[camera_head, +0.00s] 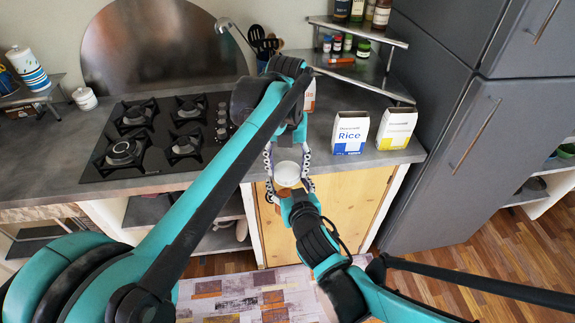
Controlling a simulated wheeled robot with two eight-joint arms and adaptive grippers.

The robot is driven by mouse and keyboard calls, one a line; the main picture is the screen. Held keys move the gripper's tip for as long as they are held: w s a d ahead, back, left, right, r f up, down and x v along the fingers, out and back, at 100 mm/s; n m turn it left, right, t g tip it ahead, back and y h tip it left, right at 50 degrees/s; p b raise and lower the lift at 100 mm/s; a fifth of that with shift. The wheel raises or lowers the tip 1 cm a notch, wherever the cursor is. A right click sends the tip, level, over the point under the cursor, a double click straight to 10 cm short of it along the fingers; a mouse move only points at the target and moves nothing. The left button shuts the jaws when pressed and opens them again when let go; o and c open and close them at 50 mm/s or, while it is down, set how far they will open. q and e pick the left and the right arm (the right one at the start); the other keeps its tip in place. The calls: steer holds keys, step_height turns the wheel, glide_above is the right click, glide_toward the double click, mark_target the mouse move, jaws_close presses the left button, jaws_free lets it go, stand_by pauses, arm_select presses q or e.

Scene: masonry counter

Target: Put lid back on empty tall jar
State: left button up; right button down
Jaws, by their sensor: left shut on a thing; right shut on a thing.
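A small white round piece (287,173) is held up in front of the wooden cabinet door, seen from above. I cannot tell whether it is the lid or the jar's top. My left gripper (288,165) reaches down from above, its two fingers shut around the sides of this piece. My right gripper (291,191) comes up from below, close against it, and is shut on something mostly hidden. A brown patch (282,190) shows between the two grippers; its shape is unclear.
The counter holds a black gas hob (160,135), a Rice box (351,133) and a yellow-white box (396,128). A corner rack (358,65) holds bottles. A grey fridge (440,150) stands right.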

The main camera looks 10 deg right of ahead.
stand_by(0.3)
arm_select(q)
steer(key=o, duration=0.7)
steer(key=shift+r, duration=0.15)
steer(key=shift+r, duration=2.15)
steer(key=shift+c, duration=0.4)
